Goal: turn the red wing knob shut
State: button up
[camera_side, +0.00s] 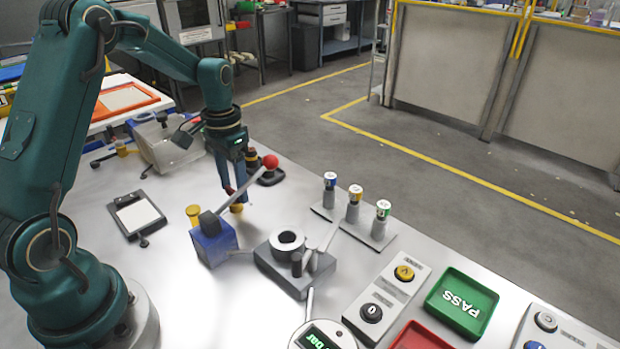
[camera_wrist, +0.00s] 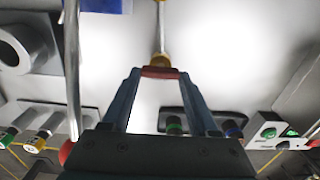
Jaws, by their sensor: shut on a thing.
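The red wing knob (camera_wrist: 160,72) lies across between my fingertips in the wrist view, on top of a brass-yellow valve body (camera_wrist: 160,60). My gripper (camera_wrist: 159,75) is shut on the red wing knob, with one blue finger at each end of it. In the side view my gripper (camera_side: 234,196) points down behind the blue box, and a bit of the red wing knob (camera_side: 229,190) shows at the fingertips. The yellow valve body (camera_side: 237,208) shows just below them. The fingers hide most of the knob there.
A lever with a red ball (camera_side: 270,161) rises from the blue box (camera_side: 212,243) and passes close to my fingers. It also shows left of my gripper in the wrist view (camera_wrist: 67,152). A grey block with a ring (camera_side: 287,241) stands to the right. A dark-framed pad (camera_side: 138,215) lies left.

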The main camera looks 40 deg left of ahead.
dwell(0.4)
jog(key=o, duration=1.4)
jog(key=shift+r, duration=0.1)
jog(key=shift+r, duration=2.5)
